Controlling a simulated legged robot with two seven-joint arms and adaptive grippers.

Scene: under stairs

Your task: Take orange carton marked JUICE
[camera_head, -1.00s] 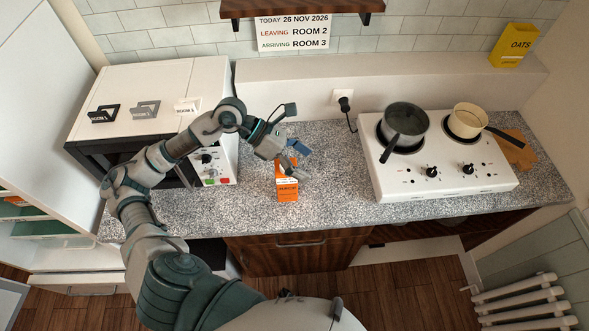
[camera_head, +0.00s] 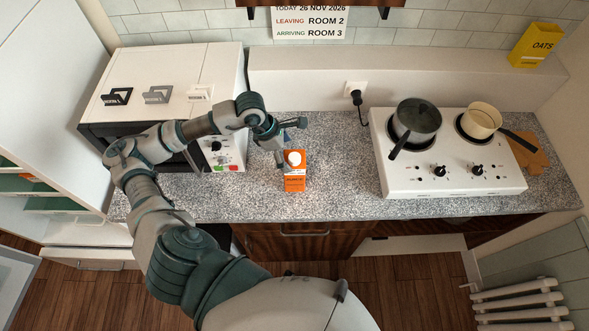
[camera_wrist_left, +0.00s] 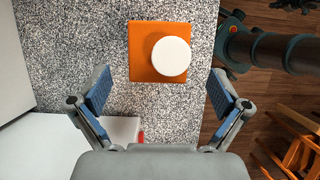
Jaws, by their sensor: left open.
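The orange carton (camera_head: 295,184) stands upright near the counter's front edge, its white cap on top and dark print on its front, too small to read. In the left wrist view, its orange top (camera_wrist_left: 142,38) and round white cap (camera_wrist_left: 171,56) lie beyond and between the fingertips. My left gripper (camera_head: 289,143) is open and empty, just behind and left of the carton's top in the head view. In the left wrist view, the blue-padded fingers of my left gripper (camera_wrist_left: 159,80) are spread wide with clear gaps to both sides of the carton. My right gripper is out of view.
A white microwave-like appliance (camera_head: 205,72) stands left of the carton, topped with several handle-like room markers. A white hob (camera_head: 450,180) with a dark pot (camera_head: 417,117) and a cream pan (camera_head: 482,118) stands right. Speckled counter (camera_head: 340,165) between carton and hob is clear.

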